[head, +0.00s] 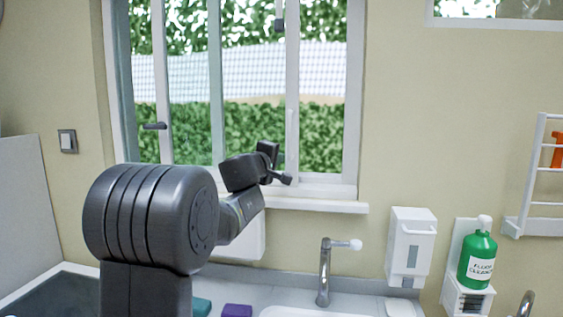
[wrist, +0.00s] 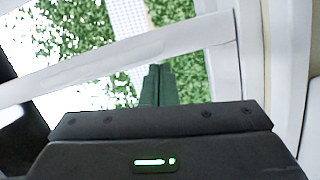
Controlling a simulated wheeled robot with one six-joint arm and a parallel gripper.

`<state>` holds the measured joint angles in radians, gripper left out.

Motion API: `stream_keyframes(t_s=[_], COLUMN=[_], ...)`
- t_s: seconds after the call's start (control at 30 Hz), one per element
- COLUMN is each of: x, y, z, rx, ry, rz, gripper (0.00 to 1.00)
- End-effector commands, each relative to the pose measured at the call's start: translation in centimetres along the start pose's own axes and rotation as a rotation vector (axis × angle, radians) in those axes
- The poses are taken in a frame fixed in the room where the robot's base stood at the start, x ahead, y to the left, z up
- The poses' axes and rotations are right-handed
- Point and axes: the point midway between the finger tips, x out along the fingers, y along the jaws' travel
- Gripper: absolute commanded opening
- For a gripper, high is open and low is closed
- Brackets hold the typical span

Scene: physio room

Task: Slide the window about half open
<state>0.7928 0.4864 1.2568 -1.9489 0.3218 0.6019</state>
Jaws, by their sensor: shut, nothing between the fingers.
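The window (head: 353,120) has a white outer frame with several upright bars inside it. A white sash with a right upright (head: 292,75) and a left upright (head: 160,80) stands between the frame's sides. A strip to the right of the right upright looks clear to the hedge. A dark handle (head: 154,126) is on the left upright; a dark fitting (head: 279,24) is high by the right one. My gripper (head: 284,178) is shut and empty, low beside the right upright. In the wrist view its fingers (wrist: 159,84) overlap a white bar (wrist: 120,58); contact cannot be told.
The white sill (head: 320,206) runs below the gripper. A tap (head: 324,272), a white dispenser (head: 409,245) and a green bottle (head: 478,258) stand lower right. A purple block (head: 237,311) lies on the counter. Bare wall is to the right of the window.

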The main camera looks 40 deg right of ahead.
Motion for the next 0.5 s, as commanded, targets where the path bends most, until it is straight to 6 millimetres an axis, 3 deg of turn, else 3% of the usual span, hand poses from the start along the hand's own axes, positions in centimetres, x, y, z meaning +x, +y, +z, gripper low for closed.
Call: stream_keyframes(t_s=[0.3, 0.5], x=[-6.3, -9.3], y=[-0.2, -0.1], z=[-0.1, -0.1], rx=[0.001, 0.000], ry=[0.003, 0.002], rz=[0.001, 0.001], gripper=[0.00, 0.00])
